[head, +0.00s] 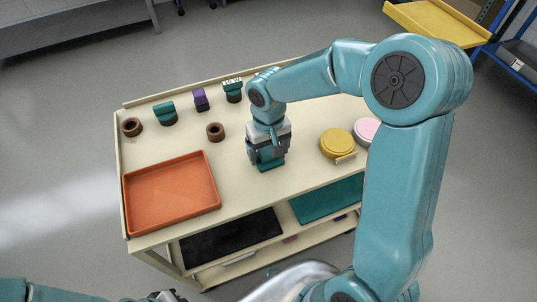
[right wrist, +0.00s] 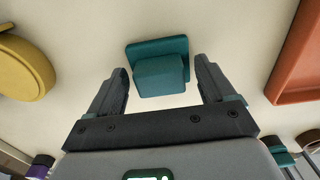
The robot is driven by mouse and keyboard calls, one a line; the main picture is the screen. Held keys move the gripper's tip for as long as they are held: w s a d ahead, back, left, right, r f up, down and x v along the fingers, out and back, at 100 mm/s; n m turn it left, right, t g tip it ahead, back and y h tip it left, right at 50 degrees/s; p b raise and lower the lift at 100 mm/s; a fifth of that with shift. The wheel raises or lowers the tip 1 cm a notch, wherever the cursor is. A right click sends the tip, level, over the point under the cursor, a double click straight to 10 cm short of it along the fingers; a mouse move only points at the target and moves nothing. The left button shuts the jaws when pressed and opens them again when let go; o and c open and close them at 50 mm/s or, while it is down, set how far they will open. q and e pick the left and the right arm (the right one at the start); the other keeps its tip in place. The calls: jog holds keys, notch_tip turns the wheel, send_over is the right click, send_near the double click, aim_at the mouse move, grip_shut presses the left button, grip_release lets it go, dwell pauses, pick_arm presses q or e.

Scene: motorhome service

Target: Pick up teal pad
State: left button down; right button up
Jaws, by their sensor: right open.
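The teal pad (right wrist: 160,76) has a flat base with a narrower raised block. In the right wrist view it lies between the two fingers of my right gripper (right wrist: 161,68), with a gap visible on each side. In the head view my right gripper (head: 267,157) points down over the cart top, and the teal pad (head: 270,166) shows just under its fingers, partly hidden by them. My right gripper is open and not closed on the pad. At the lower left edge of the head view a dark part (head: 166,296) looks like my left gripper, mostly cut off.
The cream cart top (head: 230,190) holds an orange tray (head: 172,185), a yellow round item (head: 337,143), a pink round item (head: 367,130), brown rings (head: 215,131), teal blocks (head: 165,113) and a purple block (head: 200,99). The surface around the pad is clear.

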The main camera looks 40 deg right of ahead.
aim_at(269, 149)
jog(key=c, duration=1.1)
jog(key=shift+o, duration=0.2)
jog(key=shift+r, duration=0.15)
notch_tip(269, 149, up, 20)
jog(key=p, duration=0.1)
